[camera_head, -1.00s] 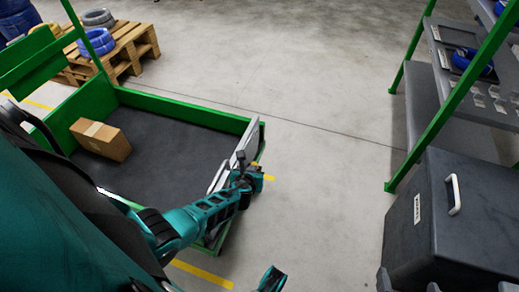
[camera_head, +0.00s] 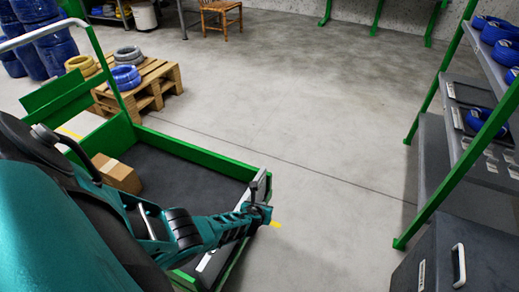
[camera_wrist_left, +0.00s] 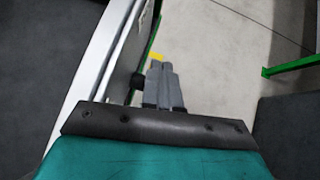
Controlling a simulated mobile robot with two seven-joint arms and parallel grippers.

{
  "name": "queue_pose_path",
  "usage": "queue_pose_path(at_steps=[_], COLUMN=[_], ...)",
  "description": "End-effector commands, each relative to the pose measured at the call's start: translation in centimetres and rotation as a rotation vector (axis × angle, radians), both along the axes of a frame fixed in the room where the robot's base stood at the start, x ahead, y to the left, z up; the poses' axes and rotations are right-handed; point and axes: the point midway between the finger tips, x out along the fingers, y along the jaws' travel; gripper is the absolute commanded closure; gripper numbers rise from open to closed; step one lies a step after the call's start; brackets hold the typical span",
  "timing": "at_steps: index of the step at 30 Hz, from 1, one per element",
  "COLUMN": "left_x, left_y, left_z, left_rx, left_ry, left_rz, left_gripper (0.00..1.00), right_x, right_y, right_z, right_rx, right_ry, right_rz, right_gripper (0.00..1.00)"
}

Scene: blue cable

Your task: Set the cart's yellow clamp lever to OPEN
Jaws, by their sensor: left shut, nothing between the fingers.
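The green-framed cart (camera_head: 205,157) with a dark deck stands at the left, with a grey plate (camera_head: 243,218) along its right end. My left gripper (camera_head: 254,188) is at that end, its fingers shut and empty. In the left wrist view, the shut fingers (camera_wrist_left: 161,68) are beside the grey plate (camera_wrist_left: 128,62). A small yellow patch (camera_wrist_left: 156,56) shows just past the fingertips; a yellow patch also shows right of the gripper in the head view (camera_head: 276,224). I cannot tell whether either is the clamp lever or a floor marking. No lever setting is readable. My right gripper is out of view.
A cardboard box (camera_head: 118,174) lies on the cart deck. A wooden pallet (camera_head: 155,85) with cable coils stands behind the cart. A green-framed shelf (camera_head: 437,196) and a dark box with a handle (camera_head: 455,268) stand at the right. The floor between is clear.

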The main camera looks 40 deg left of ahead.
Motion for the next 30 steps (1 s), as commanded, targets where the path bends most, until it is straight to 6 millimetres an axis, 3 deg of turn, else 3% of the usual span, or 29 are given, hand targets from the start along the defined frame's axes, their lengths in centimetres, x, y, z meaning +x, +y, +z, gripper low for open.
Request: queue_pose_path(at_steps=[12, 30], left_x=[3.0, 3.9], left_y=[0.8, 1.0], left_z=[-0.3, -0.6], left_rx=[0.001, -0.001], left_ry=[0.000, 0.001], left_rz=[-0.002, -0.001], left_gripper=[1.00, 1.00], right_x=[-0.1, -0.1], right_y=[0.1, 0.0], right_z=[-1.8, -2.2], right_rx=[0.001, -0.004], right_ry=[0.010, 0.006], right_rz=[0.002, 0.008], right_gripper=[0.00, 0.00])
